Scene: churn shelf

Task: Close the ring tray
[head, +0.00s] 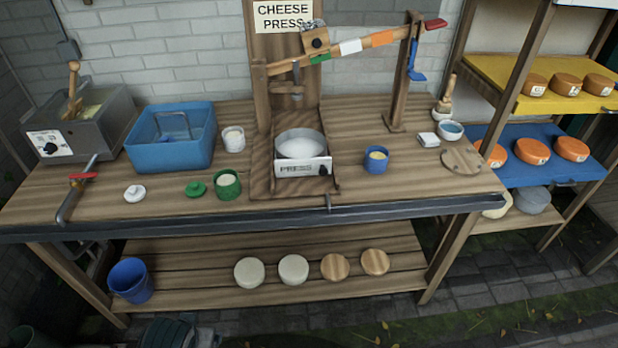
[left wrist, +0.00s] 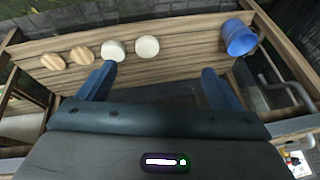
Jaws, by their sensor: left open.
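The ring tray (head: 290,170) sits at the foot of the wooden cheese press (head: 262,120) on the workbench. Its pale front has partly readable "PRE" lettering and a dark knob near its right end. A metal ring (head: 300,138) with white contents stands on it, and the tray front lies toward the bench's front side. I cannot tell exactly how far the tray is out. My left gripper (left wrist: 160,78) is open and empty in the left wrist view, facing the lower shelf, well away from the tray. My right gripper is not in view.
A green cup (head: 228,185) stands left of the tray and a blue cup (head: 376,160) to its right. A metal rail (head: 250,213) runs along the bench front. The lower shelf holds several round discs and a blue bucket (head: 131,281), also in the left wrist view (left wrist: 239,38).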

